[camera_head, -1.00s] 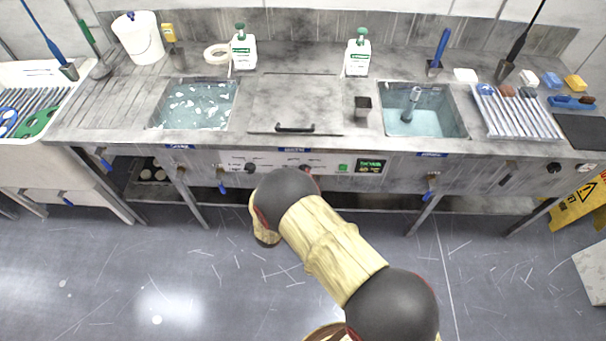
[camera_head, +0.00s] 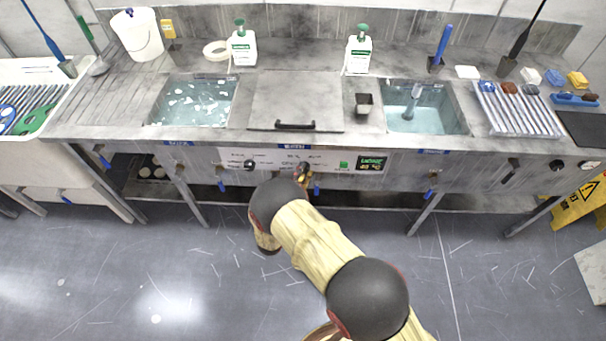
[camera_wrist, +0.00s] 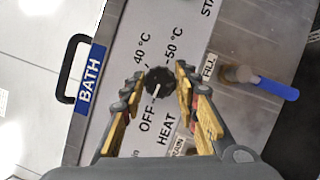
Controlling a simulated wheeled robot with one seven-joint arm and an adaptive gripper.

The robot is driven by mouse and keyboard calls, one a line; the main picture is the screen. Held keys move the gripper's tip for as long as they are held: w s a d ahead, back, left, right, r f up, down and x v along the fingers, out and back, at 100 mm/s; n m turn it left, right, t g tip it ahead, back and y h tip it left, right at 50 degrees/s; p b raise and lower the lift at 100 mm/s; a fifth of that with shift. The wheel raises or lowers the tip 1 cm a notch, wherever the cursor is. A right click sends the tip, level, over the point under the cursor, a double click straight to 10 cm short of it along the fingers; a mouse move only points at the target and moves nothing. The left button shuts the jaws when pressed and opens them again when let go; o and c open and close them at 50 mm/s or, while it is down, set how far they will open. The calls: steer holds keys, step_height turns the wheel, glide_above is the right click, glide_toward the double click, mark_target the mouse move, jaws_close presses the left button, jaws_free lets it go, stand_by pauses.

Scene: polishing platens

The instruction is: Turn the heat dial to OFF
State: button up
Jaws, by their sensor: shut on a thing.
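The heat dial (camera_wrist: 158,80) is a round black knob with a white pointer mark, on the light front panel. In the wrist view its mark points down toward the OFF label (camera_wrist: 147,120); the 40 °C (camera_wrist: 142,47) and 50 °C (camera_wrist: 174,43) labels lie on the far side. My gripper (camera_wrist: 159,80) has one finger on each side of the dial and is shut on it. In the head view my gripper (camera_head: 302,174) is at the panel below the bench edge, partly hidden by my arm.
A blue-handled valve (camera_wrist: 270,86) sticks out beside the dial, close to my right finger. Another black knob (camera_head: 250,163) and a small green-lit display (camera_head: 371,163) are on the same panel. The lid handle (camera_head: 295,125) is above.

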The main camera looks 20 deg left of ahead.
steer(key=shift+f+n, duration=0.1)
steer(key=shift+n, duration=0.5)
steer(key=o, duration=1.2)
steer(key=shift+c, duration=0.2)
steer(key=shift+s, duration=0.1)
steer(key=s+a+f, duration=0.1)
steer(key=s+f, duration=0.1)
steer(key=s, duration=0.9)
steer(key=shift+s+a, duration=0.25)
